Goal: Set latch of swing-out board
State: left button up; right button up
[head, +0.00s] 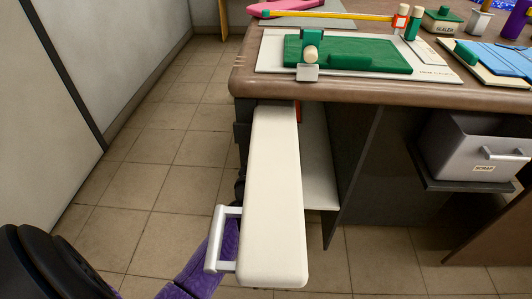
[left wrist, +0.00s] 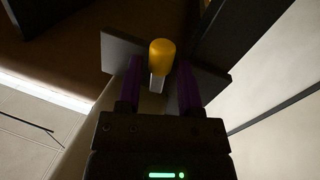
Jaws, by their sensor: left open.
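The swing-out board (head: 273,190) is a long cream panel reaching out from under the desk's left end toward me. A pale grey handle (head: 212,240) is on its left side near the front end. In the left wrist view, a yellow knob (left wrist: 162,53) on a short metal stem, seemingly the latch, stands between the two purple fingers of my left gripper (left wrist: 159,72). The fingers are apart, with a finger on each side of the knob; I cannot tell whether they touch it. In the head view my purple left arm passes behind the handle, and its fingers are hidden by the board.
The brown desk (head: 360,90) carries a green board (head: 350,55) on a white sheet, a yellow bar (head: 330,15) and several small items. A grey scrap bin (head: 470,145) sits below at the right. The tiled floor left of the board is clear up to the wall panel (head: 50,100).

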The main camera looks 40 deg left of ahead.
pick_arm(q)
grip_shut()
jog(key=shift+d+n, duration=0.1)
jog(key=shift+n, duration=0.2)
jog(key=shift+w+d+r+n+t+y+b, duration=0.15)
jog(key=shift+d+r+n+y+b, duration=0.35)
jog(key=shift+n, duration=2.35)
jog(key=shift+w+d+r+n+t+y+b, duration=0.2)
jog(key=shift+n+y, duration=0.5)
jog(key=shift+n, duration=2.1)
jog(key=shift+w+d+r+n+g+y+b, duration=0.1)
jog(key=shift+w+d+r+n+y+b, duration=0.35)
jog(key=shift+n, duration=2.4)
jog(key=shift+s+a+y, duration=0.15)
jog(key=shift+y, duration=0.1)
grip_release()
